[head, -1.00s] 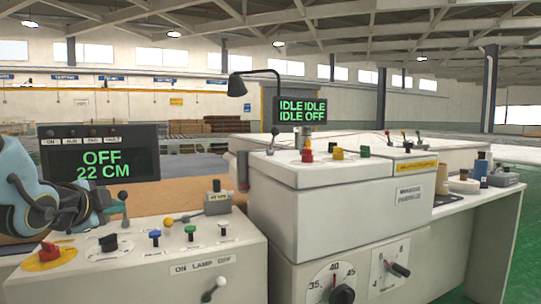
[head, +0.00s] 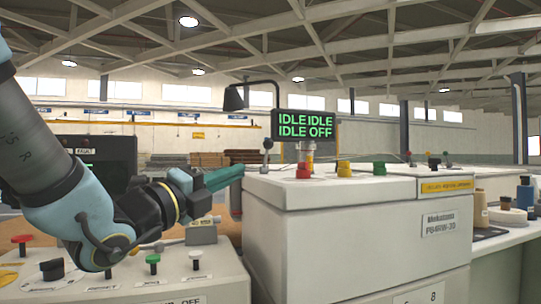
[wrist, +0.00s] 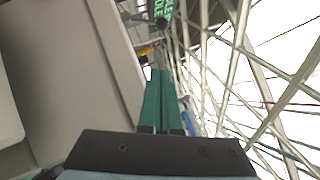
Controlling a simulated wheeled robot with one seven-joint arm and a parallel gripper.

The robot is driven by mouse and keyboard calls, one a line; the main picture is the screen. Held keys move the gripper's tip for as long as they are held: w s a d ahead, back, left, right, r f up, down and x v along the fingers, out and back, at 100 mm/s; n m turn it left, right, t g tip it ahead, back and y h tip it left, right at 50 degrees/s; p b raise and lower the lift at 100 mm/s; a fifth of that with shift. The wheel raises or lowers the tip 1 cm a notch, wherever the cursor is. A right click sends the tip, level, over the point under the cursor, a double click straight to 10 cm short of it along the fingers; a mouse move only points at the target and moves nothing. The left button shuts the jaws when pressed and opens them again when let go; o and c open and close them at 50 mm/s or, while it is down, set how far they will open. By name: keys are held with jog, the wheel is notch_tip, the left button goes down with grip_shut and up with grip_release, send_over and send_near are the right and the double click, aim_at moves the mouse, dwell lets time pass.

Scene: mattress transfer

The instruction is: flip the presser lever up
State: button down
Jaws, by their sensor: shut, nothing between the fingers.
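A dark round knob (wrist: 161,23) shows beyond my fingertips in the wrist view, probably the same lever. My gripper (head: 240,171) has its green fingers together and empty, pointing right, just left of the machine's top edge and a little below the knob. The closed fingers (wrist: 160,76) also show in the wrist view. They appear apart from the lever.
Red (head: 303,171), yellow (head: 344,170) and green (head: 379,168) knobs stand on the machine top. A lower control panel (head: 200,285) with several knobs is below my arm. Spools (head: 525,193) stand at the right.

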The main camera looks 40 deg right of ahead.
jog(key=p, duration=0.7)
send_near(267, 153)
jog(key=s+d+r, duration=0.1)
jog(key=s+d, duration=0.2)
jog(key=s, duration=0.2)
jog(key=w, duration=0.1)
jog(key=w+d+r+p, duration=0.1)
jog(key=w+d, duration=0.1)
jog(key=shift+d+r, duration=0.15)
jog(key=shift+r, duration=0.15)
jog(key=shift+w+d+r+p, duration=0.15)
jog(key=shift+w+d+p, duration=0.1)
jog(key=shift+w+p, duration=0.15)
